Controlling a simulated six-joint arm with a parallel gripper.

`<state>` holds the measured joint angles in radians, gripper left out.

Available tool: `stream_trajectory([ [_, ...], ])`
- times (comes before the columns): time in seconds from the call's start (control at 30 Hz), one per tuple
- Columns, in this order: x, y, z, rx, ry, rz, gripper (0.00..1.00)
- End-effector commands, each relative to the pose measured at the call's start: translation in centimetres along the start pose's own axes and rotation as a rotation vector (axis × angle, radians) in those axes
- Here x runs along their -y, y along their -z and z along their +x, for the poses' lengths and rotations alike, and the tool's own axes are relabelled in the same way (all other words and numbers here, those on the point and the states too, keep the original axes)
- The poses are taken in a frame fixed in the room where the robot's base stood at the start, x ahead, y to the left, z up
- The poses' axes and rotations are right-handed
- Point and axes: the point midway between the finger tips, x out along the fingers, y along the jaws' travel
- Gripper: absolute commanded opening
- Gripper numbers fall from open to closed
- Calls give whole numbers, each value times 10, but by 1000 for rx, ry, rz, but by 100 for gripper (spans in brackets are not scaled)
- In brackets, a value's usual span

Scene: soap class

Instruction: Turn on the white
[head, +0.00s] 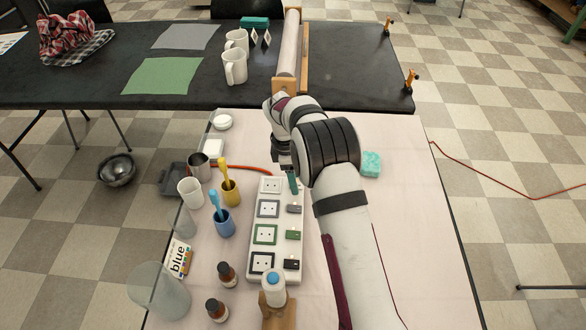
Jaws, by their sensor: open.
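A white power strip (261,210) lies lengthwise on the pale table, with a column of sockets. The white-framed socket (271,186) is at its far end. Grey, green and black-framed sockets follow toward the near end, each with a switch to its right: a grey switch (294,209), a green switch (293,235) and a black switch (291,262). My gripper (289,180) is open at the far right end of the strip, beside the white socket. It covers the place of the white socket's switch, so I cannot see that switch or tell whether I touch it.
Left of the strip stand a yellow cup (231,194), a blue cup (224,225) and brown bottles (227,274). A white-and-blue bottle (273,290) is at the strip's near end. A teal sponge (371,164) lies right of my arm. The table's right side is mostly clear.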

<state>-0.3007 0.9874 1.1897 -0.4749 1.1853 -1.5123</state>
Motion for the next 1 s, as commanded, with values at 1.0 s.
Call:
stream_trajectory([
  [1.0,0,0,-155,-1,0,0,57],
])
